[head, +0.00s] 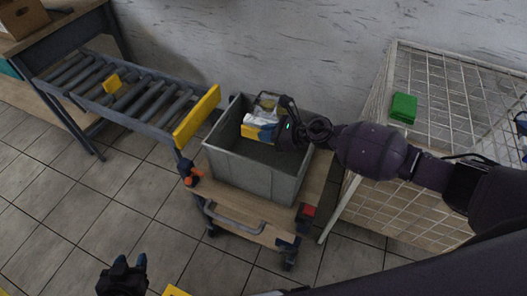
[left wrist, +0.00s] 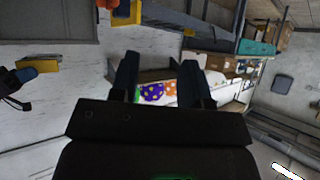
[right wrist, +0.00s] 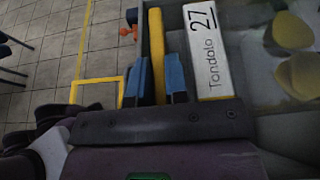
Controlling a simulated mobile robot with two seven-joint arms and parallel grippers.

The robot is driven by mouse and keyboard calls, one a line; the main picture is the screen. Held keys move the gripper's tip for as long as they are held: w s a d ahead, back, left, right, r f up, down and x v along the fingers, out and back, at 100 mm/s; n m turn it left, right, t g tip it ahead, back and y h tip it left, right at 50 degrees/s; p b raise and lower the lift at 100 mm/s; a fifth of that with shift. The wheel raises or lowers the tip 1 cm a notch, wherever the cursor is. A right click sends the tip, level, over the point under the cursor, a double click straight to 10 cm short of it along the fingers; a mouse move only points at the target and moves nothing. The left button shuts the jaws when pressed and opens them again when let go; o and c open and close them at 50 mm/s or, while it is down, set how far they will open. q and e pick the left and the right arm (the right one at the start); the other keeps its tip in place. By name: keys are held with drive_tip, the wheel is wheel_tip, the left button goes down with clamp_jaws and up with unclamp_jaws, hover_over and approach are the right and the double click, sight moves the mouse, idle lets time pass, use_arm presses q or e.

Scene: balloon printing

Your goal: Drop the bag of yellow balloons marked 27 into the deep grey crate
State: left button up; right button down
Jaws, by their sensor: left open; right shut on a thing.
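The bag of yellow balloons (right wrist: 295,45) is clear, with a yellow strip (right wrist: 157,60) and a white label (right wrist: 207,45) marked 27. My right gripper (right wrist: 156,78) is shut on the yellow strip. In the head view, the right gripper (head: 271,132) holds the bag (head: 256,122) over the inside of the deep grey crate (head: 250,178), near its back side. The crate looks otherwise empty where its floor shows. My left gripper (head: 128,270) is open and empty, low at the left; its fingers (left wrist: 163,80) show in the left wrist view.
The crate stands on a wooden-topped trolley (head: 240,220). A roller conveyor (head: 135,95) with a yellow end bar (head: 197,115) is at the left. Tiled floor is clear in front.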

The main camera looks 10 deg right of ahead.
sight(254, 167)
drive_tip(key=shift+f+b, duration=0.35)
drive_tip(key=shift+f, duration=0.2)
wheel_tip(254, 167, down, 4)
drive_tip(key=shift+s+r+b, duration=0.1)
drive_tip(key=shift+b, duration=1.15)
drive_tip(key=shift+f+b, duration=0.45)
drive_tip(key=shift+f, duration=0.05)
drive_tip(key=c, duration=1.1)
unclamp_jaws()
use_arm(q)
drive_tip(key=shift+g, duration=0.3)
drive_tip(key=f, duration=0.4)
drive_tip(key=shift+s+d+f, duration=0.1)
drive_tip(key=shift+s+f, duration=0.2)
drive_tip(key=shift+s, duration=0.05)
use_arm(e)
drive_tip(key=shift+o, duration=0.2)
